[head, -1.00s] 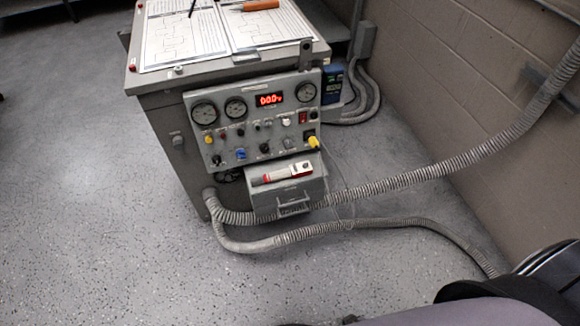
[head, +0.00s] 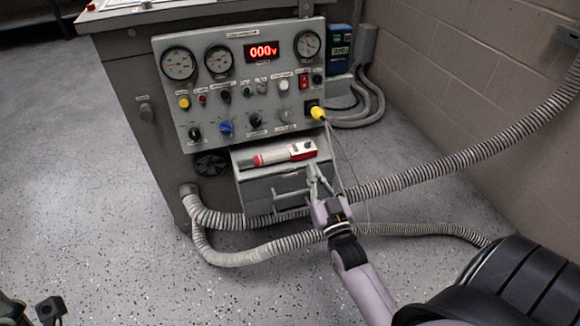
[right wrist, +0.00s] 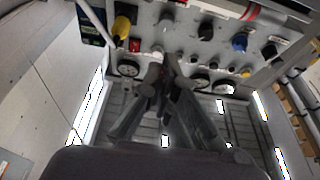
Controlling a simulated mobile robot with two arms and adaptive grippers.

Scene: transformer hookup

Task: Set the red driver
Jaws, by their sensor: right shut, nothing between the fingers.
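A red-and-grey hand tool (head: 285,153), which looks like the red driver, lies across the top of a grey box under the control panel in the head view. A red-and-white piece of it shows at the top of the right wrist view (right wrist: 238,8). My right gripper (head: 316,172) is shut and empty, at the front right of that box, just below the tool's right end. Its closed fingers also show in the right wrist view (right wrist: 170,66). Dark parts at the lower left corner seem to belong to my left arm; its fingers cannot be made out.
The control panel (head: 232,90) has gauges, knobs, a red display reading 000 and a yellow plug (head: 318,113) with a thin cable hanging near my right gripper. The box has a front handle (head: 290,195). Ribbed conduits (head: 250,257) run low across the floor. A block wall stands right.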

